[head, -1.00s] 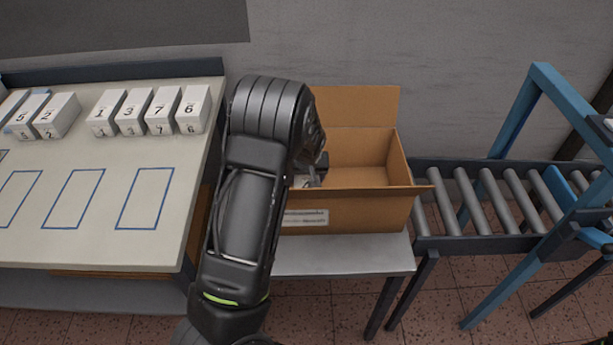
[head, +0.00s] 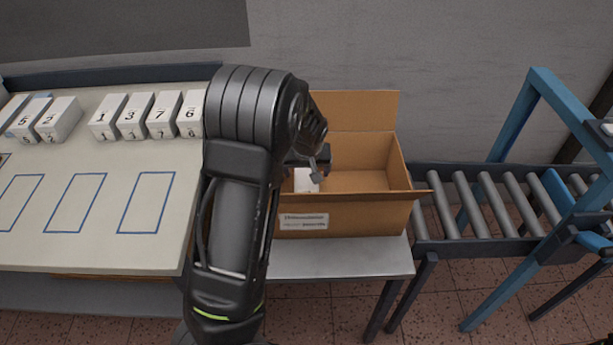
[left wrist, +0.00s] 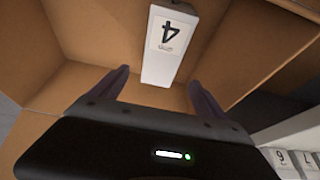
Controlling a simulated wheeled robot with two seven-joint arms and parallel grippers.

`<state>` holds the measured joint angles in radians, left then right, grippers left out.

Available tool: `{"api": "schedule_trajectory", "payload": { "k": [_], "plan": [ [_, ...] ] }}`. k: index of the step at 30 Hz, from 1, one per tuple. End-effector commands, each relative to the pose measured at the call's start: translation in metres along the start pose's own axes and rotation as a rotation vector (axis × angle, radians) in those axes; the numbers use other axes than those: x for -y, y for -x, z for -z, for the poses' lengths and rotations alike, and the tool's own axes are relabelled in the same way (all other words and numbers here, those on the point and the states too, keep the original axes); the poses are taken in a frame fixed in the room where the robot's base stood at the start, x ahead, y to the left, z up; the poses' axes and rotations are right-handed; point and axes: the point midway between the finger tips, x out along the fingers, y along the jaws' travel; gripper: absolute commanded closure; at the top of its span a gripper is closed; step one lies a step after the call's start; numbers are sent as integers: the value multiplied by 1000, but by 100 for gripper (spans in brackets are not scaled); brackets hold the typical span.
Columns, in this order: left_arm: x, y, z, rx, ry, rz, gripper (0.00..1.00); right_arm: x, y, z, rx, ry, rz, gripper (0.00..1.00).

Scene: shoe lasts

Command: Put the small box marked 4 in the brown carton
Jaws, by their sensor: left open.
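The small white box marked 4 (left wrist: 167,45) is inside the brown carton (left wrist: 95,50) in the left wrist view, close to a carton wall. In the head view the box (head: 305,181) shows as a white patch low in the left part of the carton (head: 345,214). My left gripper (left wrist: 158,85) is open, its two fingers apart, with the box beyond and between them, not gripped. In the head view my left gripper (head: 318,172) is at the carton's opening, partly hidden by my arm. My right gripper is not in view.
White boxes marked 1, 3, 7 and 6 (head: 148,115) and others marked 5 and 2 (head: 58,119) stand on the table (head: 60,240) at left. A roller conveyor (head: 480,205) is right of the carton. The carton's right part is empty.

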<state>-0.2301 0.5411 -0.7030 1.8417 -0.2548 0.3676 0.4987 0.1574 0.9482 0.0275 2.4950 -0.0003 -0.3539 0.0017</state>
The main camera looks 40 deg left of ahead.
Motion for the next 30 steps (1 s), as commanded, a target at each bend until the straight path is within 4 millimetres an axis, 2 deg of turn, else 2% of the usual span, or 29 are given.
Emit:
{"api": "schedule_trajectory", "payload": {
  "k": [3, 6, 10, 30],
  "plan": [
    [-2, 28, 1, -3, -1, -5, 15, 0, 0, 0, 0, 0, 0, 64],
    [-2, 46, 1, -2, -1, -4, 15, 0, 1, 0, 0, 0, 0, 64],
    [-1, 59, 0, 0, 0, -2, 15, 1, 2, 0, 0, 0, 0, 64],
    [0, 63, 0, 1, 1, 0, 15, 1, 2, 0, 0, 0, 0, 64]
  ]
}}
